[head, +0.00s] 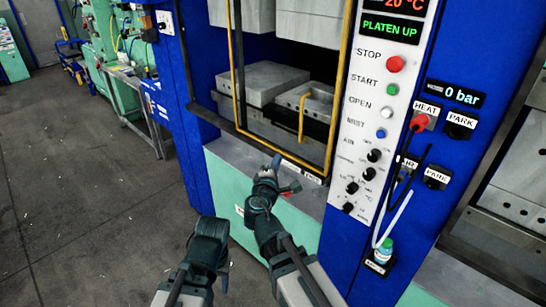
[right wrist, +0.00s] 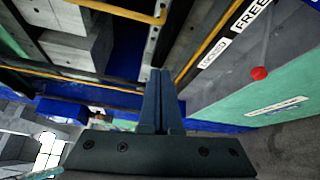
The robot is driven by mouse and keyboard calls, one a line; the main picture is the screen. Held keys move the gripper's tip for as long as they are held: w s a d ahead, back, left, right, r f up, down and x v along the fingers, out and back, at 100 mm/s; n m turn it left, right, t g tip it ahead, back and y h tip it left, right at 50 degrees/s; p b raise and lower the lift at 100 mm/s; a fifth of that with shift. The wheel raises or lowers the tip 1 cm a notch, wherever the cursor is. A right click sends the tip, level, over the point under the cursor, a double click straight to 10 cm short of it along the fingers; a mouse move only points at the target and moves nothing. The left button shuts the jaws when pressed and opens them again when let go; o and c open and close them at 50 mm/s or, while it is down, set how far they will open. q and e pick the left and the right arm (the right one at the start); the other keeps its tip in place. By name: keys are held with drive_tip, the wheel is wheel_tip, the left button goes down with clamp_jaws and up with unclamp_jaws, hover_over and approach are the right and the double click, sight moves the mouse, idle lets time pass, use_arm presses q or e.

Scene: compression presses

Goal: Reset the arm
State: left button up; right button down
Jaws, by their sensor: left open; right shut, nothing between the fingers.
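My right gripper (head: 277,162) is in front of the blue press, just below its yellow-edged guard frame (head: 330,150). In the right wrist view its two fingers (right wrist: 158,82) are together with nothing between them. A red knob (right wrist: 259,73) on a thin lever is beside the fingers, apart from them, below the label reading FREE (right wrist: 252,14). My left gripper (head: 222,272) is lower and further left, away from the press, pointing down. It is open, though its fingers are mostly hidden by my wrist.
The control panel (head: 372,115) reads PLATEN UP, with a red STOP button (head: 396,64) above other buttons. Hoses hang from the red HEAT plug (head: 419,122) at the right. A metal bench (head: 125,95) stands further back. The grey floor (head: 85,200) at left is clear.

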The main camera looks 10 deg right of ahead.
drive_tip(key=s+f+m+g+y, duration=0.1)
drive_tip(key=s+f+m+g, duration=0.9)
drive_tip(key=f, duration=0.5)
drive_tip(key=s+a+f+g+y, duration=0.2)
drive_tip(key=s+a+g, duration=0.1)
drive_tip(key=s+a, duration=0.2)
drive_tip(key=s+a+f+m+g+y, duration=0.1)
drive_tip(key=s+a+f+g+y, duration=0.1)
drive_tip(key=s+a, duration=0.3)
drive_tip(key=s+f+g, duration=0.1)
drive_tip(key=s, duration=0.3)
drive_tip(key=shift+f+y, duration=0.15)
drive_tip(key=shift+y, duration=0.25)
